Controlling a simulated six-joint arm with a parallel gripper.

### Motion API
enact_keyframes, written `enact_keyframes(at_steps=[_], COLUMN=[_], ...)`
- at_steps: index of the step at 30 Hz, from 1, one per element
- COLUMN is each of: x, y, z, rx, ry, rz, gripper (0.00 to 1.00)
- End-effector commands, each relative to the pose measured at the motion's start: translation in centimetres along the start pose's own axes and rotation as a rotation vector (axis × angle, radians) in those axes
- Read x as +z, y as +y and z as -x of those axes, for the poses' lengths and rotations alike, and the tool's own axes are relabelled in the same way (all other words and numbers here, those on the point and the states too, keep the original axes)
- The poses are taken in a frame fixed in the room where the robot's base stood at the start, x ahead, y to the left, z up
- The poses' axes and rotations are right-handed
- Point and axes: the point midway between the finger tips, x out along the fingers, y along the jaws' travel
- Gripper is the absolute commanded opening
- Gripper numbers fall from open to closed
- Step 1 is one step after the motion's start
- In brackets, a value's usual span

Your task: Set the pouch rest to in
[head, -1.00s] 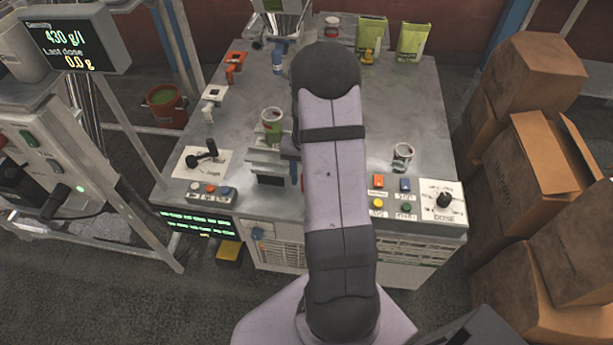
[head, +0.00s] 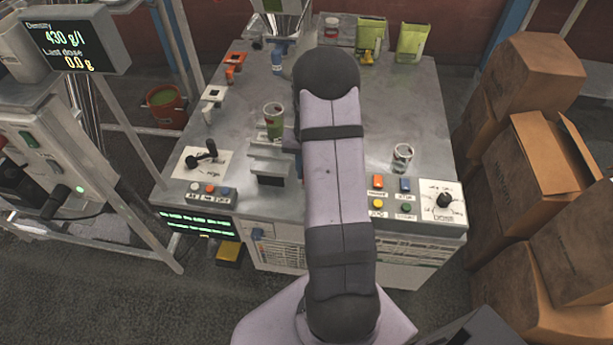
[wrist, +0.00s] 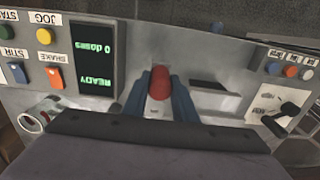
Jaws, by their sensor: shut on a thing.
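The pouch rest appears to be the grey stepped block (head: 270,152) in the head view, on the machine top left of my arm. The label is too blurred to read. In the head view my arm hides the gripper and knob. How the knob joins the block is not visible.
A black lever (head: 205,155) stands on a white plate at left. A glass jar (head: 402,158) and a dose dial (head: 444,200) are at right. Coloured buttons line the front edge. Green pouches (head: 412,40) stand at the back. The middle right of the top is clear.

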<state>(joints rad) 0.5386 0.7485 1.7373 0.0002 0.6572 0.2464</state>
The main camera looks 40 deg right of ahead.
Motion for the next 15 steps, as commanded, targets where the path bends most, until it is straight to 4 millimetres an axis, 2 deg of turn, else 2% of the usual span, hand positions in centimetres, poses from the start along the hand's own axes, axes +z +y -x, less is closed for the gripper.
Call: enact_keyframes(at_steps=[9, 15], x=[-5.4, -8.0], y=[0.0, 0.0], z=[0.0, -0.1], rx=[-0.001, -0.001], ry=[0.005, 0.006], rz=[-0.002, -0.001], gripper=[0.00, 0.00])
